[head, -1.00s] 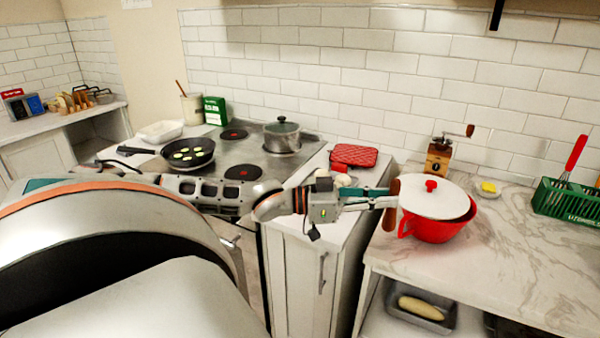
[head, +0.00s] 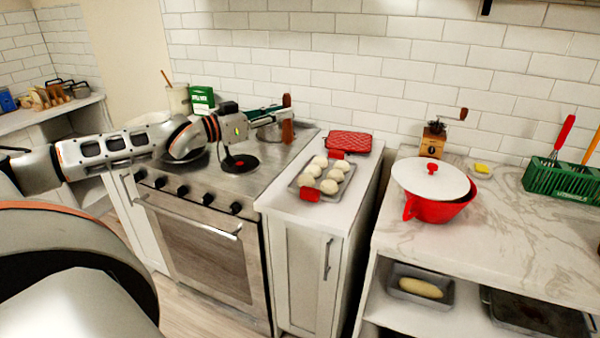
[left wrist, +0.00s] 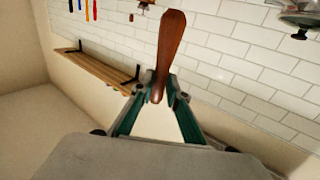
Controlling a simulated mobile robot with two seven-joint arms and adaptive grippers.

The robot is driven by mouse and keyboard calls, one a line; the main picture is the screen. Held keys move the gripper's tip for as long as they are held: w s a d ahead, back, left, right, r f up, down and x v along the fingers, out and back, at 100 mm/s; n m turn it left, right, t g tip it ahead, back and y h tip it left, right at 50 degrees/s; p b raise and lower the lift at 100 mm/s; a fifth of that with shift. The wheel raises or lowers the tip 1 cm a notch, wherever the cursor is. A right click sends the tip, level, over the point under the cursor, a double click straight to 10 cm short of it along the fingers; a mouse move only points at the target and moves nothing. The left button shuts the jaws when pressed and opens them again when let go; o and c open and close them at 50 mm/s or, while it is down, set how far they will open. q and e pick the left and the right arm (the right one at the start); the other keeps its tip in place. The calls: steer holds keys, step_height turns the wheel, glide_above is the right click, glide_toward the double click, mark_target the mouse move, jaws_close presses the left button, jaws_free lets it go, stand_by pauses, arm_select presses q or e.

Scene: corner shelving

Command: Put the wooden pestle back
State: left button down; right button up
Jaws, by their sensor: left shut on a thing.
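The wooden pestle (head: 287,120) is a dark reddish-brown stick. My left gripper (head: 283,117) is shut on it and holds it upright above the back of the stove, in front of the tiled wall. In the left wrist view the pestle (left wrist: 168,50) stands up between the green fingertips (left wrist: 160,92), with its wider end at the top and its narrow end in the grip. My right gripper does not show in either view.
A tray of white buns (head: 322,178) and a red pot (head: 440,208) stand to the right. A wooden wall shelf (left wrist: 100,68) shows in the left wrist view.

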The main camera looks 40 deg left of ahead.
arm_select(q)
step_height(320, 180, down, 19)
steer(key=b, duration=0.6)
steer(key=shift+r+b, duration=0.2)
steer(key=shift+b, duration=0.1)
steer(key=shift+f, duration=0.15)
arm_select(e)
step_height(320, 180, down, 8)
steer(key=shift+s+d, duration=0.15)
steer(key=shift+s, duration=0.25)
arm_select(q)
steer(key=shift+f, duration=0.1)
steer(key=c, duration=2)
jaws_free()
steer(key=shift+o, duration=0.2)
